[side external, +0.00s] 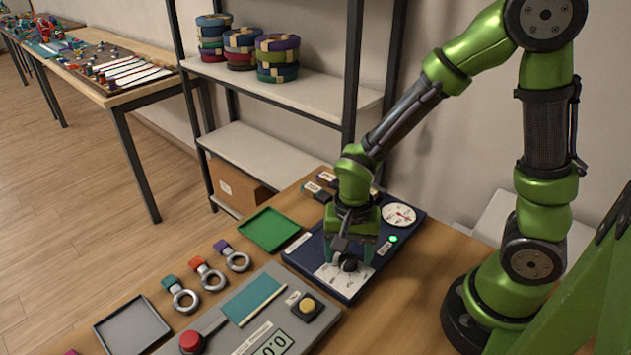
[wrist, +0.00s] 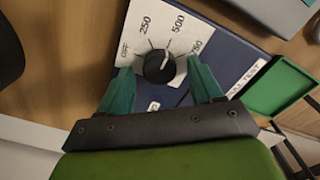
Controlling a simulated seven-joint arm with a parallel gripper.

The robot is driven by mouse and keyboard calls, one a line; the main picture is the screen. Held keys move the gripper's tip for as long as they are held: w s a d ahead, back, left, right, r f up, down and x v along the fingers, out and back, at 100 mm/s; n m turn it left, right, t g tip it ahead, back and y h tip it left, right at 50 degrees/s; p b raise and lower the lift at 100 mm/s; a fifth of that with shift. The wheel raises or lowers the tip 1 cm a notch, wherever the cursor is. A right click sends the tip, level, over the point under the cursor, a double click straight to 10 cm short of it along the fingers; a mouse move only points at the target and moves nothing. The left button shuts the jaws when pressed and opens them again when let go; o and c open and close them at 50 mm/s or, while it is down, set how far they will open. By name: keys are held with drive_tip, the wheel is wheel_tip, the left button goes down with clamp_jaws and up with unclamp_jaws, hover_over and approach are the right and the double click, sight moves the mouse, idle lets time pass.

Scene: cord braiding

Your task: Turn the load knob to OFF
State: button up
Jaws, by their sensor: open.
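The load knob (wrist: 159,67) is a black round knob on a white scale plate (wrist: 140,25) marked OFF, 250, 500 and 750. A small pale mark on the knob seems to face the upper right, toward 500, but it is hard to read. The knob also shows in the side external view (side external: 349,265), on a dark blue panel (side external: 312,254). My gripper (wrist: 160,74) is open, its two green fingers on either side of the knob, with visible gaps in the wrist view. The side external view shows my gripper (side external: 349,258) low over the panel; fingertip contact cannot be told.
The blue panel also carries a round gauge (side external: 401,214) and a lit green lamp (side external: 393,239). A green tray (side external: 268,229), several tagged ring bolts (side external: 208,276), a grey tray (side external: 132,326) and a grey console with a red button (side external: 192,341) lie to the left. Shelving stands behind.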

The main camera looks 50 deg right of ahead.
drive_tip(key=shift+f, duration=0.1)
drive_tip(key=c, duration=1.1)
drive_tip(key=shift+o, duration=0.2)
drive_tip(key=shift+n, duration=0.3)
drive_tip(key=n, duration=0.3)
drive_tip(key=shift+w+n, duration=0.1)
drive_tip(key=shift+n, duration=0.2)
drive_tip(key=n, duration=0.4)
drive_tip(key=shift+n, duration=0.3)
drive_tip(key=n, duration=0.4)
drive_tip(key=shift+a+n, duration=0.1)
drive_tip(key=shift+n, duration=2.4)
drive_tip(key=shift+a, duration=0.1)
